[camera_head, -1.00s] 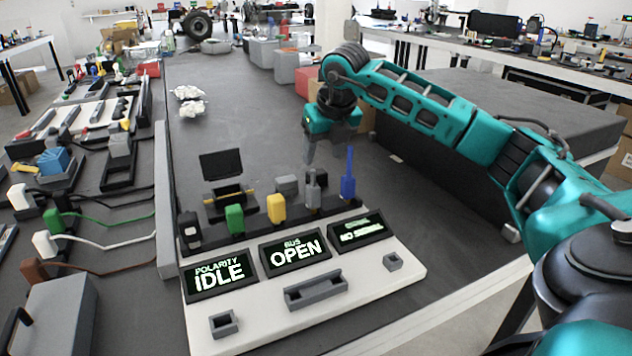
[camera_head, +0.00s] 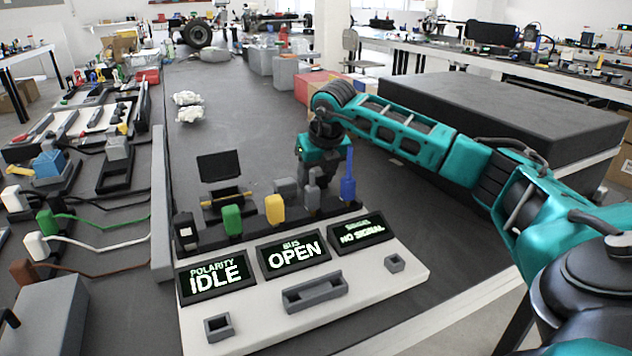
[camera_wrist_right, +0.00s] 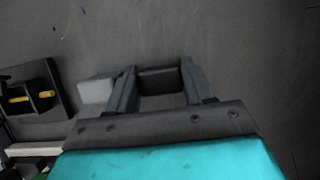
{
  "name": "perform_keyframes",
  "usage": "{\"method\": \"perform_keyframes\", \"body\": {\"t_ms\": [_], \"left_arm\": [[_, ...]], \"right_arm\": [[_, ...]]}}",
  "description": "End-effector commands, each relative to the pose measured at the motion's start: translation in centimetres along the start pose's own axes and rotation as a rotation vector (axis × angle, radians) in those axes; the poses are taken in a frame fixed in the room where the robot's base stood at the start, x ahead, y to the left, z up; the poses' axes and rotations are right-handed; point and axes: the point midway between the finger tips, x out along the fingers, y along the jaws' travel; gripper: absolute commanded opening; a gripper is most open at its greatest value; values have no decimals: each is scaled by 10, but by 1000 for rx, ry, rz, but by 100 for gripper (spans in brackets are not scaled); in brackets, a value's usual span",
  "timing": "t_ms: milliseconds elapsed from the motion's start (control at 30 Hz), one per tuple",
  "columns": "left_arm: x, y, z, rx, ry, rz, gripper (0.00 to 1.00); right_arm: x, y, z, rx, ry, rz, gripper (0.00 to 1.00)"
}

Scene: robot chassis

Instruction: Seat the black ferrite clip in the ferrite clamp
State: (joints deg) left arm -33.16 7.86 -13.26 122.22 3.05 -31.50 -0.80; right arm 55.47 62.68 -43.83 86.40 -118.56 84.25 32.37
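The ferrite clamp (camera_head: 222,178) is a black holder with a raised lid and a yellow bar across it, behind the row of plugs. It also shows at the left of the right wrist view (camera_wrist_right: 32,95). My right gripper (camera_head: 318,188) is low over the table behind the grey and blue plugs, which hide its fingertips in the head view. In the right wrist view its fingers (camera_wrist_right: 160,85) stand apart on either side of a dark block (camera_wrist_right: 160,78), seemingly the black ferrite clip. I cannot see clearly whether they touch it. My left gripper is not in view.
A light grey block (camera_wrist_right: 95,90) lies just left of the fingers. Green (camera_head: 232,220), yellow (camera_head: 275,210), grey (camera_head: 312,190) and blue (camera_head: 347,185) plugs stand in front. The console panel (camera_head: 400,290) reads IDLE, OPEN and NO SIGNAL. The table behind is mostly free.

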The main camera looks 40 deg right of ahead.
Motion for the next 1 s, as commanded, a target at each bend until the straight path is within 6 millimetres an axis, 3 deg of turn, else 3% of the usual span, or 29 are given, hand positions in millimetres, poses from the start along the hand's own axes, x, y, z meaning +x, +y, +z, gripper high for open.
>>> {"method": "perform_keyframes", "body": {"t_ms": [300,667,867,1000], "left_arm": [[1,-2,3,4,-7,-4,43],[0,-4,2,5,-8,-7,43],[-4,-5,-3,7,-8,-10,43],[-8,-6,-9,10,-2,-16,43]], "right_arm": [[-1,0,0,0,-1,0,19],[-8,0,4,1,-3,1,19],[-34,0,14,0,-4,2,19],[-64,1,27,1,-5,3,19]]}}
